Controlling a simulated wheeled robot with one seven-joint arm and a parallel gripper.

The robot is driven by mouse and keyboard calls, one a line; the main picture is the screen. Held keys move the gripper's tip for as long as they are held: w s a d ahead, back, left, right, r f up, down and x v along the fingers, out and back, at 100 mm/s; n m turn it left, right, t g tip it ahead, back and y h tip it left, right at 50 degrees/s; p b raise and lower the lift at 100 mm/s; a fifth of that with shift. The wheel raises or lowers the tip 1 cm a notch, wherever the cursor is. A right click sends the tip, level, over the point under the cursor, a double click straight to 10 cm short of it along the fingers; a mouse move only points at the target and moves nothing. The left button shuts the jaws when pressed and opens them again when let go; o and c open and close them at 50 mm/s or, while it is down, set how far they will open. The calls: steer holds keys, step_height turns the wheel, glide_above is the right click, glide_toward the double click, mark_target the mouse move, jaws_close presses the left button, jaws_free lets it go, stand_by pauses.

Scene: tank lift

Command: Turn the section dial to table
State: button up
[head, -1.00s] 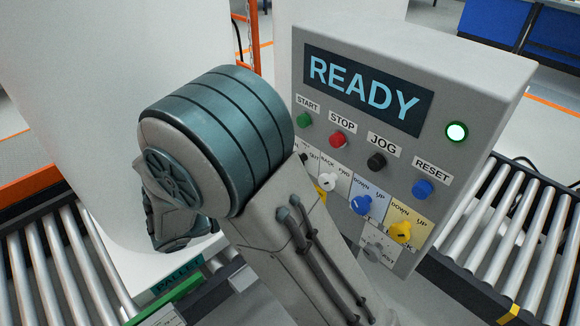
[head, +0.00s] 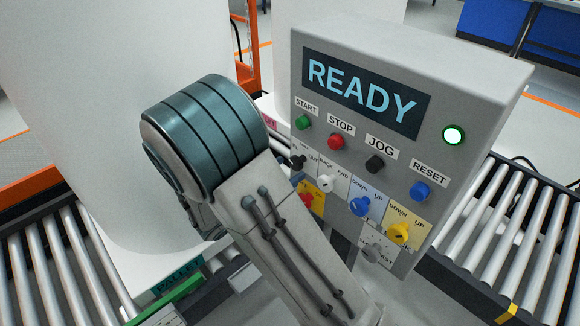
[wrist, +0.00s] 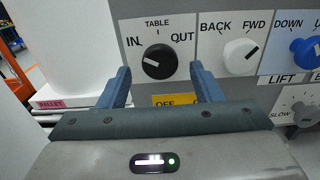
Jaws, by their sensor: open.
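The section dial is a black knob (wrist: 158,61) in the wrist view, under a label reading IN, TABLE and OUT. Its white mark points left, toward IN. In the head view the black knob (head: 297,162) shows just right of my arm. My gripper (wrist: 159,70) is open. Its two blue fingers appear on either side of the dial, with nothing held between them. Whether the fingers reach the panel face or stop short of it, I cannot tell. In the head view my own arm hides the gripper.
Right of the dial are a white BACK/FWD knob (wrist: 240,55), a blue DOWN/UP knob (wrist: 306,52) and a grey speed knob (wrist: 304,114). A yellow OFF plate (wrist: 170,100) sits below it. The panel screen (head: 365,88) reads READY. Roller conveyors (head: 500,235) flank the panel.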

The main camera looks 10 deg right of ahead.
steer(key=shift+x, duration=0.85)
steer(key=c, duration=1)
